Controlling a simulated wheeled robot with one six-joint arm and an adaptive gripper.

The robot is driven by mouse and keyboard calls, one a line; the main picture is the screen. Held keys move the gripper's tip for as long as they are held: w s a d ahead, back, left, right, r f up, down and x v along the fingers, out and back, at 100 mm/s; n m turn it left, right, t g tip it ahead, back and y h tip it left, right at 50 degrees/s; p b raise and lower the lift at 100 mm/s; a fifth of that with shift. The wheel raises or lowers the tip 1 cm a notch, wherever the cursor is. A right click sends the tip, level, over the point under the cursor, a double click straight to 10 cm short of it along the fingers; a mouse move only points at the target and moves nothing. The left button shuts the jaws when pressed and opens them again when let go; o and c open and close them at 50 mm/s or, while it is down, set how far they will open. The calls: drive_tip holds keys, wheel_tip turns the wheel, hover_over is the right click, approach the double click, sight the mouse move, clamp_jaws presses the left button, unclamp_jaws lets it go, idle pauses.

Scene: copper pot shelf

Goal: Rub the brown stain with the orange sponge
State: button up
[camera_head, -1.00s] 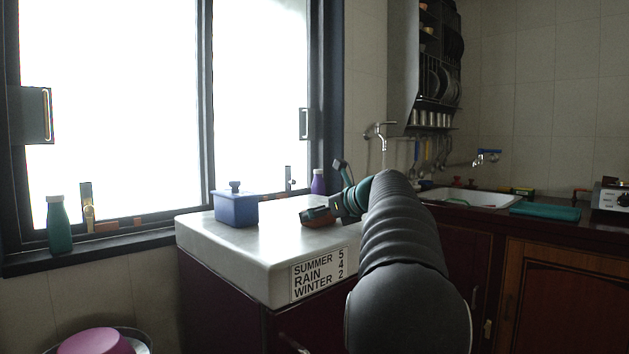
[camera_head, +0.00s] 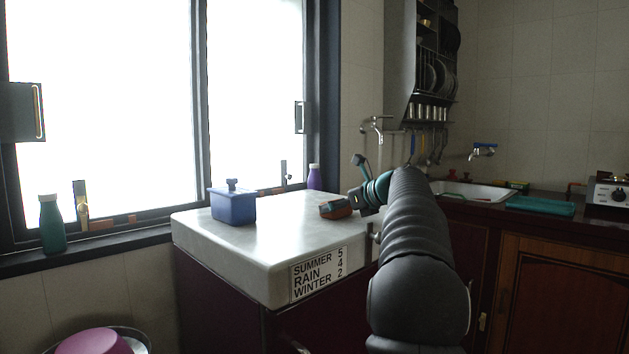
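The orange sponge (camera_head: 336,210) is a small, dark orange-brown block low over the right part of the white countertop (camera_head: 280,230). My gripper (camera_head: 340,207) reaches in from the right, with its teal and dark fingers on the sponge. It appears shut on it, though the arm and the small size hide the far finger. I cannot tell whether the sponge touches the counter. I see no brown stain on the bare counter; the part under and behind my gripper is hidden.
A blue lidded box (camera_head: 233,206) stands on the counter's left side. A purple bottle (camera_head: 314,178) stands behind, and a green bottle (camera_head: 52,224) is on the windowsill. A label (camera_head: 318,274) is on the counter's front edge. The counter's middle is clear.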

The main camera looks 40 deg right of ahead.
sight(311, 224)
drive_tip(key=shift+d, duration=0.3)
drive_tip(key=shift+a, duration=0.1)
drive_tip(key=shift+s+a+f+b, duration=0.1)
drive_tip(key=shift+s+a+b, duration=0.2)
drive_tip(key=shift+a, duration=1.3)
drive_tip(key=shift+s+a+r+b, duration=0.15)
drive_tip(key=shift+a+b, duration=0.25)
drive_tip(key=shift+a, duration=1.25)
drive_tip(key=shift+s+a+f+b, duration=0.2)
drive_tip(key=shift+a+b, duration=0.15)
drive_tip(key=shift+a, duration=1.25)
wheel_tip(311, 224, up, 3)
drive_tip(key=shift+r+p, duration=0.2)
drive_tip(key=shift+p, duration=0.9)
drive_tip(key=shift+r, duration=2.45)
drive_tip(key=shift+a, duration=0.1)
